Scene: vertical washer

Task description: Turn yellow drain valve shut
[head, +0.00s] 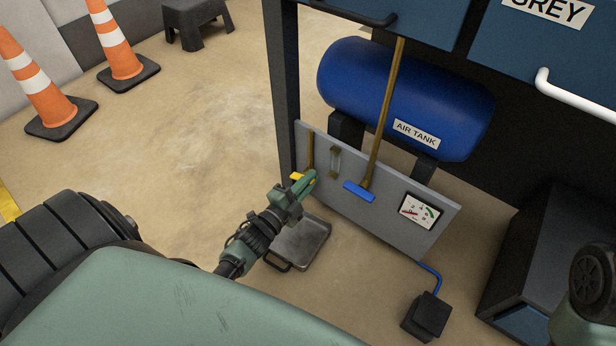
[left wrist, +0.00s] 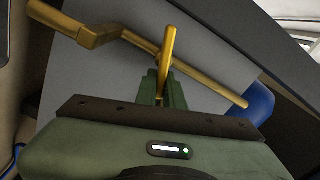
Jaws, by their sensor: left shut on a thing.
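The yellow drain valve handle (head: 297,176) is at the lower left of the grey panel (head: 385,216). My left gripper (head: 309,181) is at the handle, in front of the panel's left edge. In the left wrist view the gripper (left wrist: 160,88) is shut on the upright yellow handle (left wrist: 167,50). A brass pipe (left wrist: 190,74) runs slantwise behind the handle, with a thicker fitting (left wrist: 98,37) to its left. The gripper hides the handle's lower end. Part of my right arm shows at the lower right edge, but its gripper does not.
A blue lever (head: 359,192) and a pressure gauge (head: 420,211) are on the panel. A grey tray (head: 299,243) lies on the floor below my left gripper. A blue air tank (head: 405,95) stands behind the panel. Orange cones (head: 40,85) stand far left, with open floor between.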

